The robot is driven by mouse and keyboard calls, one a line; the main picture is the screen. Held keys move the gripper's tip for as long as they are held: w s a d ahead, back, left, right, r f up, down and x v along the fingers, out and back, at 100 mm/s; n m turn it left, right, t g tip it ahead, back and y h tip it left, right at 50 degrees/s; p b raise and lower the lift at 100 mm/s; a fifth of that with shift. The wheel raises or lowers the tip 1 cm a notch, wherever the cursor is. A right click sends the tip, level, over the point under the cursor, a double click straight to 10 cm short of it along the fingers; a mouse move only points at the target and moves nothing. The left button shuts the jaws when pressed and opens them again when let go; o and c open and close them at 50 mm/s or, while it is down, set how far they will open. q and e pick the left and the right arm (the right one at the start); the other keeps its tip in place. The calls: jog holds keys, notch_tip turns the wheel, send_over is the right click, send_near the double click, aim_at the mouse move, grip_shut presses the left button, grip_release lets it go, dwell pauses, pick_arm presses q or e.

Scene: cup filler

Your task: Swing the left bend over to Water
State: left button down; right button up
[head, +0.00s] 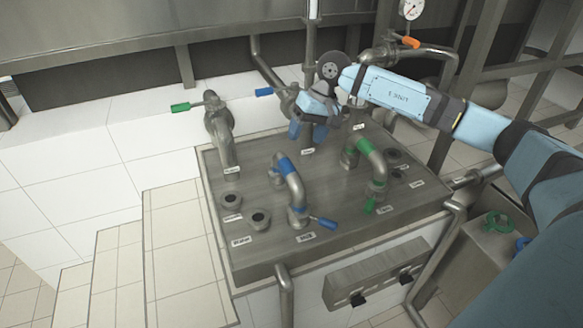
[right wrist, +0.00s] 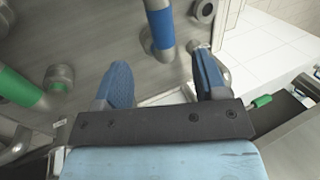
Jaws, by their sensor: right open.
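The left bend (head: 294,188) is a grey pipe with a blue band, standing on the steel panel (head: 335,215). Its near end carries a blue lever (head: 322,223). Two uncovered ports (head: 231,200) lie to its left. The labels are too small to read, so I cannot tell which is Water. My right gripper (head: 308,132) is open and empty above the back of the panel, behind the bend and apart from it. In the right wrist view the blue band (right wrist: 161,30) shows beyond the gap between the spread fingers. My left gripper is not in view.
A second bend (head: 372,157) with a green band stands to the right, with a green lever. A valve pipe (head: 220,130) with a green handle rises at the back left. Vertical pipes stand behind my right gripper. A railing borders the panel's right side.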

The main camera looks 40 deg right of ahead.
aim_at(292, 167)
jog(key=x, duration=1)
jog(key=shift+p, duration=0.35)
jog(key=shift+x, duration=0.9)
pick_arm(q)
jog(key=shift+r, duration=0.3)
pick_arm(e)
jog(key=shift+c, duration=0.2)
